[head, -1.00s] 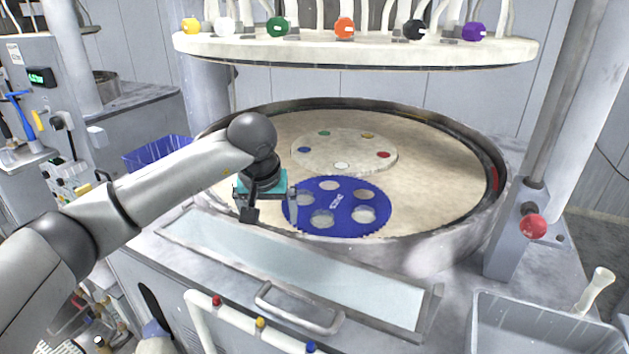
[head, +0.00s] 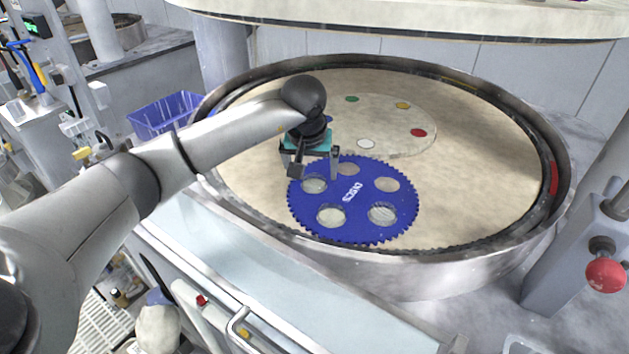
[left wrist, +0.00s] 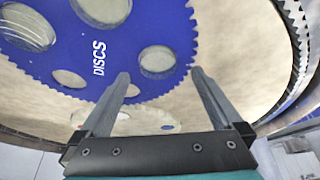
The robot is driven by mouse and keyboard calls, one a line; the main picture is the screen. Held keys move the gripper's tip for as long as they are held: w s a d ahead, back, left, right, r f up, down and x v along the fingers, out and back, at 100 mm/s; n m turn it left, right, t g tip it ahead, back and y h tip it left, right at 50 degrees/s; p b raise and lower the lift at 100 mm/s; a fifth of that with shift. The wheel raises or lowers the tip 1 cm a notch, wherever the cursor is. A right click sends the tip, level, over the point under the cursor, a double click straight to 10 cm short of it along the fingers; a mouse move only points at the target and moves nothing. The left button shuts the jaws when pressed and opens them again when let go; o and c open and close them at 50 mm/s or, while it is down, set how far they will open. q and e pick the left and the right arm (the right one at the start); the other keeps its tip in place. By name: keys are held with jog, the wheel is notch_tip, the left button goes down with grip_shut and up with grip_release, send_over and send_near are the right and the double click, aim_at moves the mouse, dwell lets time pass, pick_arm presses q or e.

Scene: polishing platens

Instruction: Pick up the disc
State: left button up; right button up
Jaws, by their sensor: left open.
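A blue toothed carrier (head: 352,200) marked "DISCS" lies on the beige platen (head: 480,160), near its front edge. It has several round openings with pale, clear-looking discs in them, such as the disc at front left (head: 331,215) and the one at front right (head: 382,215). My left gripper (head: 316,170) is open and empty, over the back left part of the carrier. In the left wrist view its two fingers (left wrist: 160,82) are spread apart, with the carrier (left wrist: 130,40) beyond them and a disc (left wrist: 157,61) seen between them. My right gripper is not in view.
A pale round plate (head: 390,125) with coloured spots lies behind the carrier. The metal rim (head: 440,270) surrounds the platen. A blue basket (head: 165,113) stands at left and a red knob (head: 605,274) at right.

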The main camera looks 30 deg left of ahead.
aim_at(314, 182)
pick_arm(q)
jog(key=shift+x, duration=1.75)
jog(key=shift+s+d+f, duration=0.15)
jog(key=shift+d+f, duration=0.05)
jog(key=c, duration=1.5)
